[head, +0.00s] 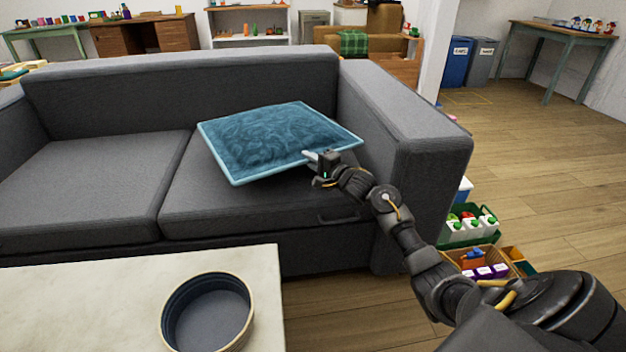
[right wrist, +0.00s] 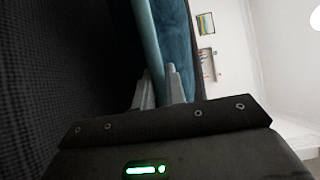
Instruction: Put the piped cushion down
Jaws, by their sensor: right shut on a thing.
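The piped cushion (head: 268,140) is teal-blue with a pale blue edge. In the head view it is over the right seat of the dark grey sofa (head: 235,205), nearly flat and slightly tilted. I cannot tell whether it touches the seat. My right gripper (head: 315,157) is shut on its near right edge. In the right wrist view the fingers (right wrist: 160,88) pinch the pale piping of the cushion (right wrist: 178,40), with dark sofa fabric to the left. My left gripper is not in view.
A pale table (head: 80,300) with a round dark-lined bowl (head: 207,312) stands in front of the sofa. The sofa's right armrest (head: 410,120) is beside my right arm. Crates with bottles (head: 470,225) and cartons (head: 485,265) sit on the floor right of the sofa. The left seat is clear.

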